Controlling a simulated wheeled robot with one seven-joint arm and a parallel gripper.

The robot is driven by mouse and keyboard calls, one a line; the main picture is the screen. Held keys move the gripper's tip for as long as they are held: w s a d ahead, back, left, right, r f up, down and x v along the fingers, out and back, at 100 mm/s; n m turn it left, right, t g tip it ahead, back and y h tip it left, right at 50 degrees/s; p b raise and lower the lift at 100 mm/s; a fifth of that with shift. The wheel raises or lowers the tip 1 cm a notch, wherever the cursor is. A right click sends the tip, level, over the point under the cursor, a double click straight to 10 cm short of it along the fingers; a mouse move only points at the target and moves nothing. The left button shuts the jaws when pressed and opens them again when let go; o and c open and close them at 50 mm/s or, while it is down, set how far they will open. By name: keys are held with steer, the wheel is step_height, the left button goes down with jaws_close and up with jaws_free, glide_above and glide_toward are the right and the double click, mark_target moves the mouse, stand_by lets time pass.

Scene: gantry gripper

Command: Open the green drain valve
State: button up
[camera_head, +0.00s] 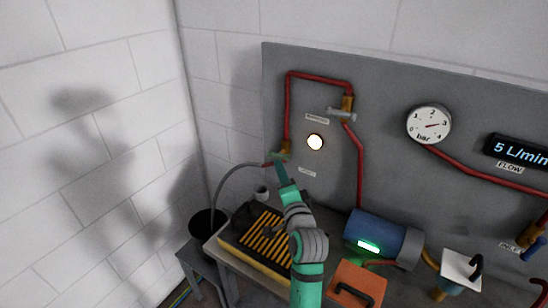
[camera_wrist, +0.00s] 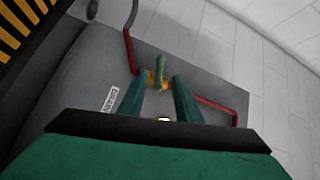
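The green drain valve handle (camera_wrist: 160,70) shows in the wrist view, on a brass fitting (camera_wrist: 150,80) at the end of a red pipe. It points away from the panel, up in the picture. My gripper (camera_wrist: 160,92) is open, with one finger on each side of the handle's line. I cannot tell whether either finger touches it. In the head view my gripper (camera_head: 281,165) reaches the valve (camera_head: 282,153) at the panel's lower left and partly hides it. A small label (camera_wrist: 108,99) sits beside the valve.
The grey panel (camera_head: 385,85) carries red pipes, another valve (camera_head: 341,112), a pressure gauge (camera_head: 429,124), a lit lamp (camera_head: 315,142) and a flow display (camera_head: 520,151). Below are a striped tray (camera_head: 262,236), a blue pump (camera_head: 376,236) and a black bucket (camera_head: 207,224). A grey hose (camera_head: 218,190) curves left of the valve.

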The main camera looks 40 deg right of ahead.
mark_target(279, 155)
steer(key=x, duration=0.7)
steer(key=shift+d, duration=0.35)
steer(key=shift+r, duration=0.1)
jaws_close()
